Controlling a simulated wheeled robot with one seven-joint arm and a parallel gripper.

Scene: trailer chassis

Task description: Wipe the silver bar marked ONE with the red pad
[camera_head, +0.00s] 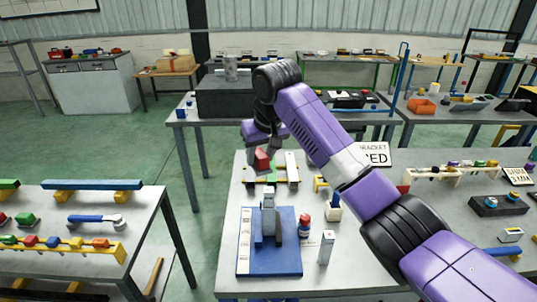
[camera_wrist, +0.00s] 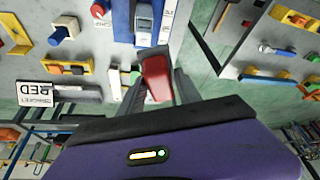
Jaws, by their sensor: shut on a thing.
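My gripper (camera_head: 262,165) is shut on a red pad (camera_head: 262,160), held above the far part of the grey table. The wrist view shows the red pad (camera_wrist: 155,78) between the two fingers. Beneath and beside it is a low stand with a pale silver bar (camera_head: 291,167) on its right and another pale bar (camera_head: 250,173) on its left. The right bar also shows in the wrist view (camera_wrist: 115,84), beside a finger. A green piece (camera_head: 272,179) lies between them. No ONE marking is readable. I cannot tell whether the pad touches anything.
Nearer on the table is a blue board (camera_head: 270,265) with an upright grey block (camera_head: 268,222). A sign reading RED (camera_head: 374,155) stands behind my arm. A left table (camera_head: 75,215) holds several tools.

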